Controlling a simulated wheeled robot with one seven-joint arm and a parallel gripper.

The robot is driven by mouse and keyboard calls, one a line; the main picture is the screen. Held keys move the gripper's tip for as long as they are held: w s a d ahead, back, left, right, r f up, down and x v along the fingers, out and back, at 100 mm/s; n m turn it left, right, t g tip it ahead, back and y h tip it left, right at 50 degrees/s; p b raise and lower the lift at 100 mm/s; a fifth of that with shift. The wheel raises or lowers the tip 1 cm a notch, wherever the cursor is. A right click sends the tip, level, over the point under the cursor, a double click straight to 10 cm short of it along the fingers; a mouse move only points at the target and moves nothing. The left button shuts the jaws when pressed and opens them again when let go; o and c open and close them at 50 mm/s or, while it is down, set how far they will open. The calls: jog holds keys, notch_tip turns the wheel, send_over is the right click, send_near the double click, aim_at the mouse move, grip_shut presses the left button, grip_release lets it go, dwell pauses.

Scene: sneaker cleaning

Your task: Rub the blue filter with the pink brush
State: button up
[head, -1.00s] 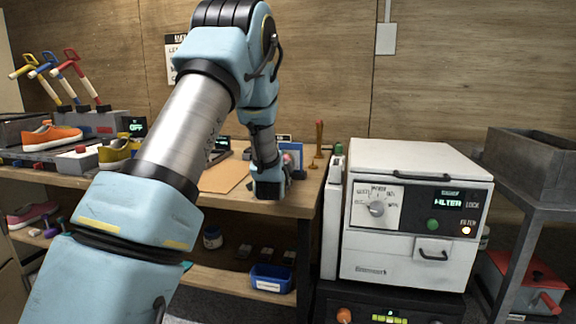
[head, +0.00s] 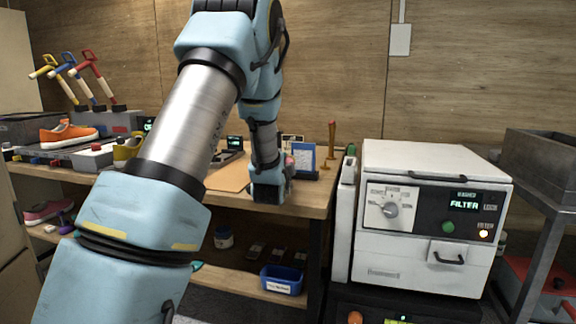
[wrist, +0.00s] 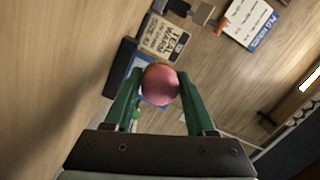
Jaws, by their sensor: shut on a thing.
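My gripper (wrist: 159,88) is shut on a round pink piece, which I take to be the pink brush (wrist: 160,86). Its bristles are not visible. In the head view my gripper (head: 270,188) hangs over the front of the wooden bench, with a bit of pink behind it. A blue-framed panel (head: 303,157) stands on the bench just right of and behind the gripper. It may be the blue filter, but I cannot tell for sure. In the wrist view a blue patch shows partly hidden behind the pink piece. Contact between them is not visible.
A white washer (head: 430,215) with a display reading FILTER stands right of the bench. A brown upright stand (head: 332,145) is at the bench's right end. An orange sneaker (head: 68,134) and upright tools are at the left. A blue bin (head: 282,280) sits on the lower shelf.

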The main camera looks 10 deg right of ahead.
jog(key=shift+v, duration=1)
jog(key=shift+s+a, duration=0.1)
jog(key=shift+b+v, duration=0.5)
jog(key=shift+v, duration=0.9)
jog(key=shift+a+f, duration=0.1)
jog(key=shift+a, duration=0.05)
